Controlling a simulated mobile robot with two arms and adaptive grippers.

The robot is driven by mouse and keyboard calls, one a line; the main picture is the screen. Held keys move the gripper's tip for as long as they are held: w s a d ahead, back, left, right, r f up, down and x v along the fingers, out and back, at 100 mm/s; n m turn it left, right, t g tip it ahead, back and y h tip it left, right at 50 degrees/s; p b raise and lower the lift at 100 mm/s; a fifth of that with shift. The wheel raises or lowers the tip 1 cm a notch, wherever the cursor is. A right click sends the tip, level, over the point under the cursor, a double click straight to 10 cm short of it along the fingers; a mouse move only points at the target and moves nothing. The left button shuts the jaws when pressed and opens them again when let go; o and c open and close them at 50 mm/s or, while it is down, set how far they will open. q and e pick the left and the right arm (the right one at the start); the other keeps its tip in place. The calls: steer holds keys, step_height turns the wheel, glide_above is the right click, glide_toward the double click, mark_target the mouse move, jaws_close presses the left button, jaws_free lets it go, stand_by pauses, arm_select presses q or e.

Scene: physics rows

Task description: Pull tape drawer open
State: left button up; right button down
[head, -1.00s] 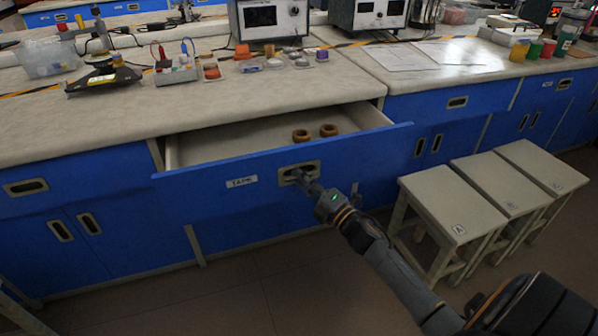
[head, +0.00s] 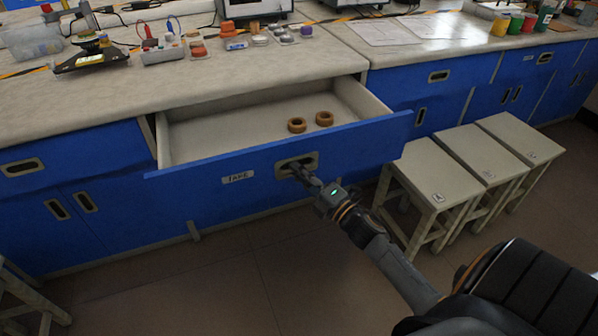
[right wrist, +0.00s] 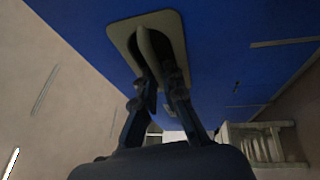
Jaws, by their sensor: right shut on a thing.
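The blue tape drawer (head: 240,205) stands open below the bench top in the head view, with its "TAPE" label (head: 237,177) on the front. Two brown tape rolls (head: 297,125) lie inside on the drawer floor (head: 240,126). The recessed handle (head: 284,167) is right of the label. My right gripper (head: 298,171) is shut on the handle. In the right wrist view its fingers (right wrist: 158,78) reach into the beige handle plate (right wrist: 125,33) and close on the grip bar. The fingertips are partly hidden in the recess. My left gripper is out of view.
Three beige stools (head: 422,172) stand close to the right of the drawer front. The floor (head: 230,270) in front of the drawer is clear. Bench items, including a black stand (head: 90,62) and small coloured containers (head: 200,48), sit above.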

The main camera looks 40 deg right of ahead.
steer(key=c, duration=1.7)
jaws_free()
steer(key=shift+s, duration=0.1)
steer(key=v, duration=1.2)
